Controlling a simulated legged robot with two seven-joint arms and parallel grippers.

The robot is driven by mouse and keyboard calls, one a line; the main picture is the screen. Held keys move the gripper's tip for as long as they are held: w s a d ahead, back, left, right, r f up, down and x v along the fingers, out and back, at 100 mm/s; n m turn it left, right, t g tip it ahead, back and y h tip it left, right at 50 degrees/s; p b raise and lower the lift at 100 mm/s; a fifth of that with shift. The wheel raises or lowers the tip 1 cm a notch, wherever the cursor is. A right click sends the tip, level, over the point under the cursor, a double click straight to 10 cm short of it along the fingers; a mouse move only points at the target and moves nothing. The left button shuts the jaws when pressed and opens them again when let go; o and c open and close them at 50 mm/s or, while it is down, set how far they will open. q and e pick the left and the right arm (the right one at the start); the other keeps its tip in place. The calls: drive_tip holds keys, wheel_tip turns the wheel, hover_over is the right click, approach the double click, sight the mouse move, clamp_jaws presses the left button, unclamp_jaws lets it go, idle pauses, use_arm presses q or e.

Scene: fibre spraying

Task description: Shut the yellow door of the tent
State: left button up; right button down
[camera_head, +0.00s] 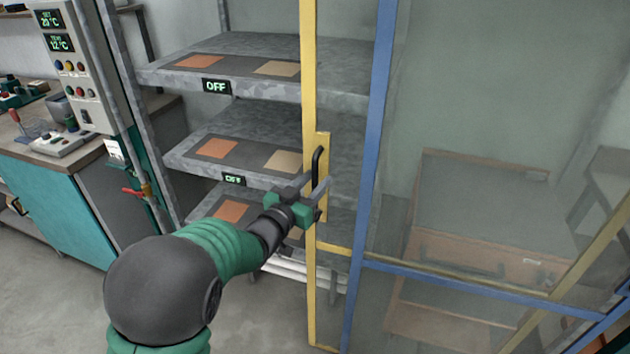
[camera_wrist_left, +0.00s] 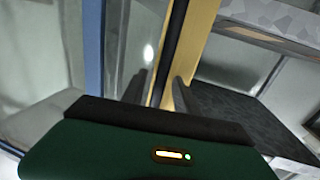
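The yellow door (camera_head: 309,90) of the tent stands upright beside the blue frame post (camera_head: 378,110), with shelves visible to its left. Its black bar handle (camera_head: 317,165) sits on a yellow plate. My left gripper (camera_head: 314,186) is at the handle's lower part. In the left wrist view the two grey fingers (camera_wrist_left: 160,92) are spread apart, with the black handle (camera_wrist_left: 172,45) between them and a gap showing. I cannot tell whether either finger touches it. The yellow door edge (camera_wrist_left: 200,35) is just behind. My right gripper is not in view.
Grey shelves (camera_head: 270,95) with orange and tan panels and "OFF" displays stand behind the door. A control box (camera_head: 75,75) and teal bench (camera_head: 65,205) are at left. Clear tent panels with a blue rail (camera_head: 480,287) cover the right side. Grey floor shows at lower left.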

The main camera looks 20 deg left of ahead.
use_arm(q)
drive_tip(key=shift+w, duration=0.2)
clamp_jaws()
idle(1.3)
